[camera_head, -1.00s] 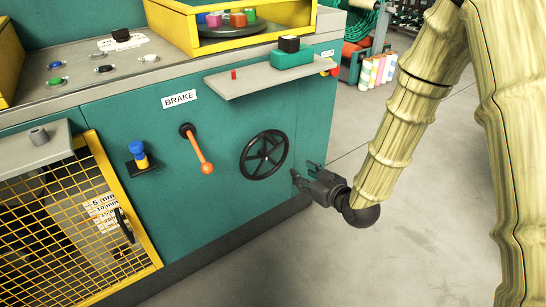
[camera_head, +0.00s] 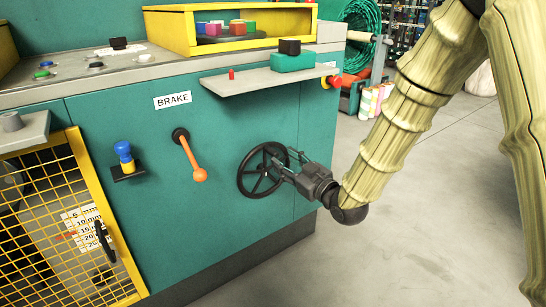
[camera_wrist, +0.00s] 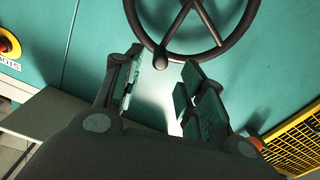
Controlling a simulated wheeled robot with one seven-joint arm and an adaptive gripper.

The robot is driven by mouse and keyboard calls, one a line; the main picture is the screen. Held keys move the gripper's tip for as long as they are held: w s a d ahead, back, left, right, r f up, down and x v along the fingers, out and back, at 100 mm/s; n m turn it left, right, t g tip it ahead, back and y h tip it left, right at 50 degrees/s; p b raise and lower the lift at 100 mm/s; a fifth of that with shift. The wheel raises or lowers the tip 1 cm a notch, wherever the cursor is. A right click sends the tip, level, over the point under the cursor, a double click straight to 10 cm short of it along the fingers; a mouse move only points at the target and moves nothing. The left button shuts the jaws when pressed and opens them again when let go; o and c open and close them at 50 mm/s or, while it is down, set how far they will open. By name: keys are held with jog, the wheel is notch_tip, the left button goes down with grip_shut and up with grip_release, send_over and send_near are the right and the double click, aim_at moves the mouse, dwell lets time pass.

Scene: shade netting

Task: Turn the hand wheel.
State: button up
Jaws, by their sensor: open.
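The black spoked hand wheel (camera_head: 262,171) is mounted on the front of the teal machine. It also shows at the top of the wrist view (camera_wrist: 195,51), with a round-ended knob (camera_wrist: 160,61) at its rim. My gripper (camera_head: 285,166) is at the wheel's right side in the head view, overlapping that part of the rim. In the wrist view my gripper (camera_wrist: 162,82) has its two fingers apart with nothing between them. The knob lies just beyond the gap. I cannot tell whether a finger touches the wheel.
The orange brake lever (camera_head: 191,158) is left of the wheel, with a blue and yellow knob (camera_head: 124,157) further left. A grey shelf (camera_head: 255,86) bearing a green block (camera_head: 293,62) juts out above the wheel. A yellow mesh guard (camera_head: 70,220) is at lower left. Open floor lies right.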

aim_at(277, 155)
jog(key=b+x, duration=0.2)
jog(key=x, duration=0.5)
jog(key=shift+w, duration=0.1)
jog(key=shift+c, duration=0.4)
grip_shut()
